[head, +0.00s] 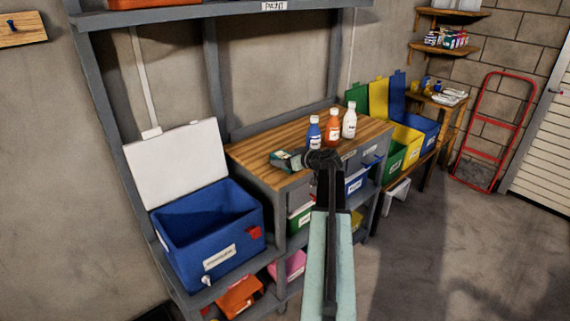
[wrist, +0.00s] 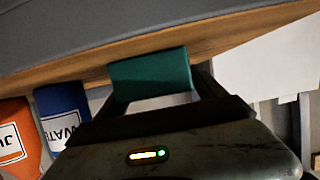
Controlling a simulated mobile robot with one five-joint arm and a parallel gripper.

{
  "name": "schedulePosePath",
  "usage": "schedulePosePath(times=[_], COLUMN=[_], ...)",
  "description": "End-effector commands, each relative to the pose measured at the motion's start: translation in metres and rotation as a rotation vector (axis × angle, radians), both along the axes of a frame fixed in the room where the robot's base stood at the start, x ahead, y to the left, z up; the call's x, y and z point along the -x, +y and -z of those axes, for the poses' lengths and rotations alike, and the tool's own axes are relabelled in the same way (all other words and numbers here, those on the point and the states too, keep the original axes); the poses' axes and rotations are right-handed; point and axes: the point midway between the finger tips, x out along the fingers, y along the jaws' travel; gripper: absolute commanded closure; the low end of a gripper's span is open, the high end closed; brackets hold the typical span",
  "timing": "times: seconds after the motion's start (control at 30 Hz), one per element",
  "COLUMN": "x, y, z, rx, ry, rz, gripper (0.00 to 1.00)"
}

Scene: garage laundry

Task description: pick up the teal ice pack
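The teal ice pack (head: 279,159) shows at the near left corner of the wooden bench top, at the end of my gripper (head: 292,160) in the head view. In the wrist view the teal ice pack (wrist: 150,75) is a block across the space between the fingertips of my gripper (wrist: 158,92). The right finger lies along its right edge, and the left fingertip is at its lower left corner. I cannot tell whether the fingers press on it, or whether it rests on the wood.
Blue (head: 314,132), orange (head: 333,127) and white (head: 349,121) bottles stand on the bench top (head: 262,148) behind my gripper. A blue cooler (head: 208,237) with its white lid raised is at the left. Colored bins (head: 406,146) and a red hand truck (head: 484,135) are at the right.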

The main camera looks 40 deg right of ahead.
Motion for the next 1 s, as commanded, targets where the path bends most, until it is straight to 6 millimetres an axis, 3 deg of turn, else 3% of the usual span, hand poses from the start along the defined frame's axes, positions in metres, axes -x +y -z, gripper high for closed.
schedulePosePath(times=[0.03, 0.23, 0.27, 0.57, 0.87, 1.0], x=[0.000, 0.000, 0.000, 0.000, -0.001, 0.028], y=[0.000, 0.000, 0.000, 0.001, 0.001, 0.004], z=[0.000, 0.000, 0.000, -0.005, -0.041, -0.039], rx=[0.000, 0.000, 0.000, 0.000, 0.000, -0.001], ry=[0.000, 0.000, -0.001, -0.001, 0.000, 0.000], rz=[0.000, -0.001, 0.000, -0.001, -0.001, 0.001], gripper=[0.37, 0.92, 0.95, 0.95, 0.94, 0.94])
